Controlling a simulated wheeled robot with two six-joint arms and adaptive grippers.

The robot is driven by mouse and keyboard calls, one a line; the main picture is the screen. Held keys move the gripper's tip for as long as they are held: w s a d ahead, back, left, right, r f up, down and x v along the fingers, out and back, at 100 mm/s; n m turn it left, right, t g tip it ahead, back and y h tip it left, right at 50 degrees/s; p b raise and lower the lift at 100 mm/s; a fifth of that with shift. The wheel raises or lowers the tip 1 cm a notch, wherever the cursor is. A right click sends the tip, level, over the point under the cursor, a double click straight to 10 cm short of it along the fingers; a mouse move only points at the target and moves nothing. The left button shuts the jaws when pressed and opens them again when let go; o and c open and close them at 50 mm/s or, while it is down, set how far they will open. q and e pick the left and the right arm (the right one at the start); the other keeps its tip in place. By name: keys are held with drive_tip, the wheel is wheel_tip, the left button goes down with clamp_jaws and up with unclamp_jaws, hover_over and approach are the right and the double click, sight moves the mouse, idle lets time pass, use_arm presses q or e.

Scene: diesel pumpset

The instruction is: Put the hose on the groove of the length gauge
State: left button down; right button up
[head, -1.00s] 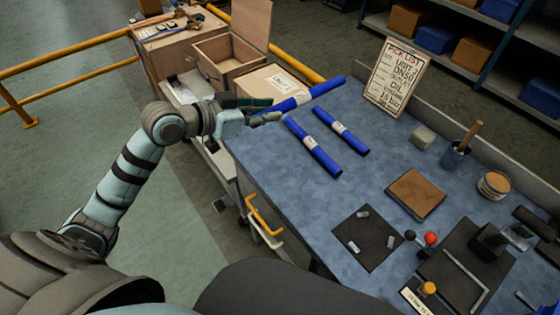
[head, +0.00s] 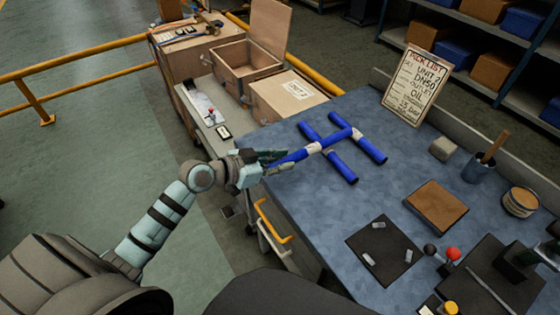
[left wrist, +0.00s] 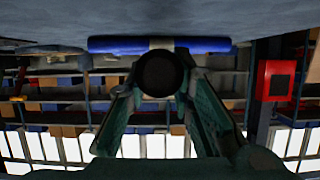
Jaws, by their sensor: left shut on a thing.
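My left gripper (head: 272,164) is shut on one end of a blue hose (head: 297,156) with a white label band. The hose points away to the upper right and crosses above two other blue hoses, one nearer (head: 341,171) and one farther (head: 371,150). Whether it touches them I cannot tell. In the left wrist view the held hose's dark round end (left wrist: 160,75) shows between the fingers, with another blue hose (left wrist: 115,45) beyond. A dark plate with a grey strip (head: 487,285) at the lower right may be the length gauge; its groove is not clear. My right gripper is not in view.
A pick-list board (head: 417,85) stands at the bench's back. A brown block (head: 436,203), a dark mat (head: 385,255) with small grey pieces, a red-knobbed lever (head: 453,254) and a brush cup (head: 480,168) occupy the right side. Bare bench lies between hoses and mat.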

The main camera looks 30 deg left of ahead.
use_arm(q)
drive_tip(key=shift+f, duration=0.35)
drive_tip(key=c, duration=1.4)
unclamp_jaws()
drive_tip(key=shift+r, duration=0.2)
drive_tip(key=shift+r+p, duration=0.45)
drive_tip(key=p+v, duration=0.2)
drive_tip(key=v, duration=1)
drive_tip(key=shift+p, duration=0.3)
drive_tip(key=shift+f, duration=0.1)
